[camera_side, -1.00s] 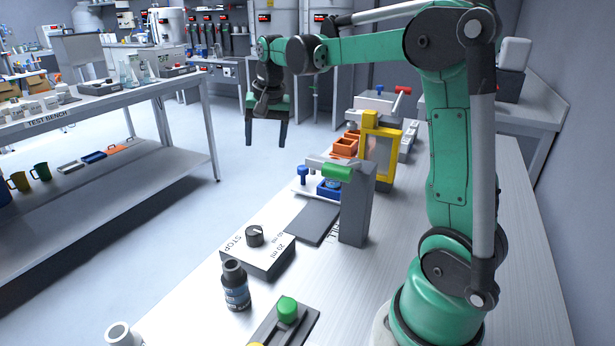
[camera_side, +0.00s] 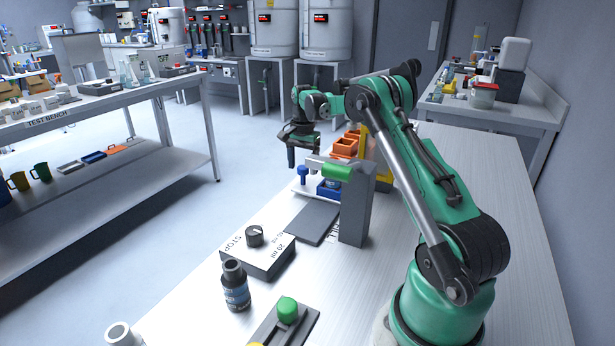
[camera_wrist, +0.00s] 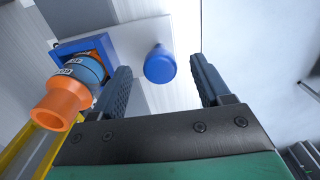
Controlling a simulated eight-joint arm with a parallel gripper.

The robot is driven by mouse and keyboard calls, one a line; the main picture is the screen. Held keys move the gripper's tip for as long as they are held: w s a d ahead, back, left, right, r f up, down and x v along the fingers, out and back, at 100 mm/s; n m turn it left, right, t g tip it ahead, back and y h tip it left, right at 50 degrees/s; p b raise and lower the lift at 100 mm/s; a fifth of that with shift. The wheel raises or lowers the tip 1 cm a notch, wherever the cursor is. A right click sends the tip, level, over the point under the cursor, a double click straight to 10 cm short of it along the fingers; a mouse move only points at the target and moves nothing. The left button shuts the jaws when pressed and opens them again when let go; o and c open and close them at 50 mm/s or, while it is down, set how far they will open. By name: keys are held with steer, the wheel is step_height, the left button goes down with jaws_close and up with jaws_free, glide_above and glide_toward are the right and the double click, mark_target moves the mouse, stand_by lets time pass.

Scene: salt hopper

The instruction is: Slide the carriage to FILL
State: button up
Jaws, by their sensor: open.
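The carriage is a pale plate (camera_side: 299,189) with an upright blue knob (camera_side: 303,175) and a blue square holder (camera_side: 328,190). In the wrist view the knob (camera_wrist: 160,65) stands on the pale plate (camera_wrist: 130,32), with the blue holder (camera_wrist: 82,48) to its left. My gripper (camera_side: 304,158) is above the knob in the side view. In the wrist view my gripper (camera_wrist: 161,78) is open, with one finger on each side of the knob and visible gaps. Finger height relative to the knob is hard to tell. I cannot read a FILL mark.
Orange bins (camera_side: 345,146) and a yellow frame (camera_side: 381,172) are behind. An orange-ended cylinder (camera_wrist: 60,108) is beside my left finger.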

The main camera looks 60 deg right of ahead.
steer(key=shift+f, duration=0.15)
jaws_close()
stand_by(1.4)
